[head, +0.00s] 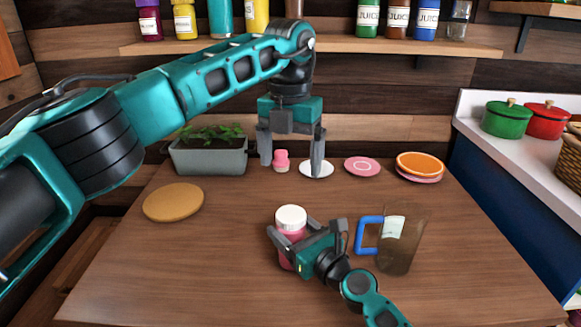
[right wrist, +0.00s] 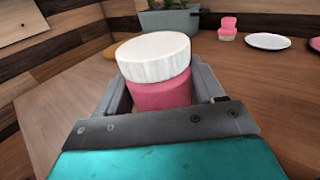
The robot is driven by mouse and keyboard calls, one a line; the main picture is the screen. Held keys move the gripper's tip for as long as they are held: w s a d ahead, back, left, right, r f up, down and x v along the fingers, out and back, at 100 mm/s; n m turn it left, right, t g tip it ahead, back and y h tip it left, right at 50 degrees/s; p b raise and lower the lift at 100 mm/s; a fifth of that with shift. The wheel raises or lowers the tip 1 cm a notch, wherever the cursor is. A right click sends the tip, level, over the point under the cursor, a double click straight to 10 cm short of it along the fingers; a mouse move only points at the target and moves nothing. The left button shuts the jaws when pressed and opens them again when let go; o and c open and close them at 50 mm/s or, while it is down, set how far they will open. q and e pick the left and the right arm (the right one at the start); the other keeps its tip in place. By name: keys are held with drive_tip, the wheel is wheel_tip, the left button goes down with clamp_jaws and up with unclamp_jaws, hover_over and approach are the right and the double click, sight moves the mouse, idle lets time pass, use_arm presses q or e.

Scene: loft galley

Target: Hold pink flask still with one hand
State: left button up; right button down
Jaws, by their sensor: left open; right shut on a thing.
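The pink flask (head: 286,262) with a white lid stands upright on the wooden table, near the middle. My right gripper (head: 285,240) is shut around its body. In the right wrist view the flask (right wrist: 160,92) sits between the two fingers (right wrist: 163,98), its white lid above them. My left gripper (head: 291,160) is open and empty, pointing down over the back of the table. It hangs close to a small pink item (head: 281,161) and a white plate (head: 317,169), with one finger in front of part of the plate.
A dark mug (head: 402,245) with a blue handle stands right of my right gripper. A round wooden board (head: 173,202) lies at left. A planter (head: 209,155), a pink plate (head: 362,167) and an orange plate (head: 420,164) are along the back. The front left of the table is clear.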

drive_tip(key=shift+c, duration=0.3)
unclamp_jaws()
drive_tip(key=shift+s+d, duration=0.3)
drive_tip(key=shift+s, duration=0.05)
drive_tip(key=v, duration=1.2)
drive_tip(key=shift+p, duration=0.45)
